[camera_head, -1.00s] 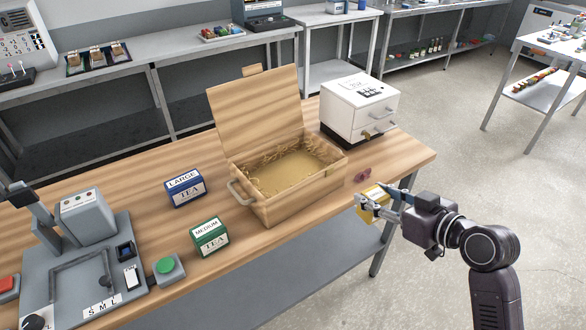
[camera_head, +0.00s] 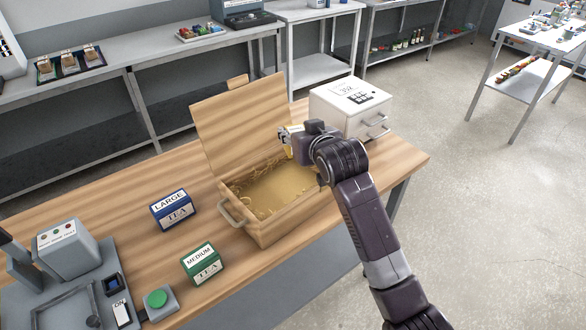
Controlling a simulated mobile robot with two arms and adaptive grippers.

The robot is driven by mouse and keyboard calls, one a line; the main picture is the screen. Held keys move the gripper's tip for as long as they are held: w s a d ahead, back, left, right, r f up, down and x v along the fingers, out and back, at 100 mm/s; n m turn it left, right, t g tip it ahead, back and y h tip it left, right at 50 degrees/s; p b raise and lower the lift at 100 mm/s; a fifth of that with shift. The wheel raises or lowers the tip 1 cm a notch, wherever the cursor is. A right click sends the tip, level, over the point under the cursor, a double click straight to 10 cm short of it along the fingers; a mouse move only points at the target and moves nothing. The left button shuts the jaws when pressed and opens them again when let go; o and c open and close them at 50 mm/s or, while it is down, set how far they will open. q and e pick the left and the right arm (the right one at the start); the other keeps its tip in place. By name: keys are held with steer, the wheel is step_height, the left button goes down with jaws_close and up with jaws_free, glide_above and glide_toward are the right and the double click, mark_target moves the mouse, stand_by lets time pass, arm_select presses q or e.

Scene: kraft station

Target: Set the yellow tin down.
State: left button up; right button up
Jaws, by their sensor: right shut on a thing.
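My right gripper (camera_head: 291,138) is shut on the yellow tin (camera_head: 289,152), above the back right part of the open wooden box (camera_head: 272,226). Only a thin yellow strip of the tin shows; my gripper and wrist hide the rest. I cannot tell whether the tin touches anything beneath it. The box has its lid raised at the back and straw-like filling inside. My left gripper is not in view.
A blue LARGE tea tin (camera_head: 171,210) and a green MEDIUM tea tin (camera_head: 203,264) stand left of the box. A white drawer unit (camera_head: 350,108) stands close behind my right wrist. A grey machine (camera_head: 66,250) fills the table's left end.

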step_height(320, 180, down, 8)
steer(key=shift+r+p, duration=0.2)
steer(key=shift+p, duration=0.3)
step_height(320, 180, down, 5)
steer(key=shift+w+p, duration=0.1)
steer(key=shift+p, duration=0.2)
steer(key=o, duration=1.3)
steer(key=shift+s, duration=0.2)
steer(key=b+v, duration=0.1)
steer(key=v, duration=1)
steer(key=shift+s+r, duration=0.2)
steer(key=shift+s, duration=0.15)
steer(key=shift+d, duration=0.1)
